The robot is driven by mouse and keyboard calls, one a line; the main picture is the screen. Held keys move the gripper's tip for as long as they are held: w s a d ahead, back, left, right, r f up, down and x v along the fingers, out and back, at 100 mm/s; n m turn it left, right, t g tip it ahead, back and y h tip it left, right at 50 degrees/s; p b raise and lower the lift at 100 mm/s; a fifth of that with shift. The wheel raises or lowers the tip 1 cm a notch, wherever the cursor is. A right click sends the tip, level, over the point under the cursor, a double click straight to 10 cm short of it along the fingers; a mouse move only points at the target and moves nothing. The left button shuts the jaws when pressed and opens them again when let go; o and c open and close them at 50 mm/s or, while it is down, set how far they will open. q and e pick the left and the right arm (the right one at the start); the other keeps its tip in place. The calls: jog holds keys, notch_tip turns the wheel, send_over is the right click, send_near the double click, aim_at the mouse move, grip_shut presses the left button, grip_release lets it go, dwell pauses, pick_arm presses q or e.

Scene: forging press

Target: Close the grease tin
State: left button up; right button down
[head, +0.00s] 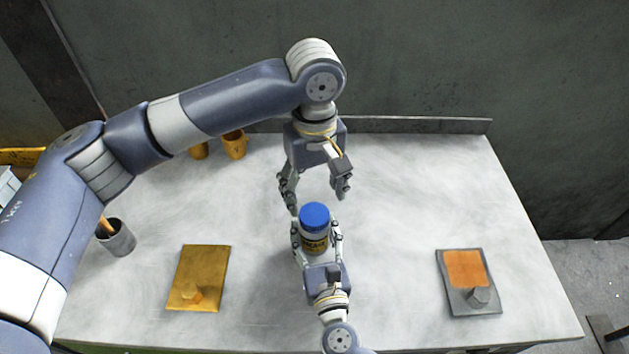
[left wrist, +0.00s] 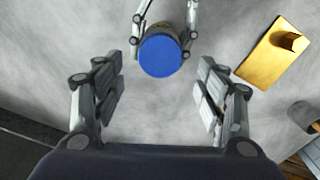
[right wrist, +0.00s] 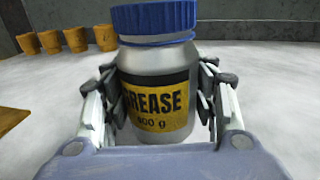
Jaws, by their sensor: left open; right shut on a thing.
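The grease tin (head: 315,243) is a grey jar with a black and yellow label, standing upright near the middle of the table. Its blue lid (head: 314,216) sits on top of it. My right gripper (head: 318,243) is shut on the body of the tin from the front; the right wrist view shows its fingers on both sides of the label (right wrist: 158,110). My left gripper (head: 316,199) is open and empty, pointing down just above and behind the lid. In the left wrist view the blue lid (left wrist: 160,55) lies ahead of the open fingers. Whether the lid is fully seated I cannot tell.
A yellow plate (head: 200,275) with a knob lies left of the tin. A grey plate with an orange patch (head: 465,270) lies at the right. A grey cup (head: 117,238) stands at the left edge. Several orange cups (right wrist: 77,40) stand at the back. The table between is clear.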

aim_at(314, 213)
pick_arm(q)
notch_tip(314, 213, down, 6)
jog(key=shift+r, duration=0.1)
dwell(0.4)
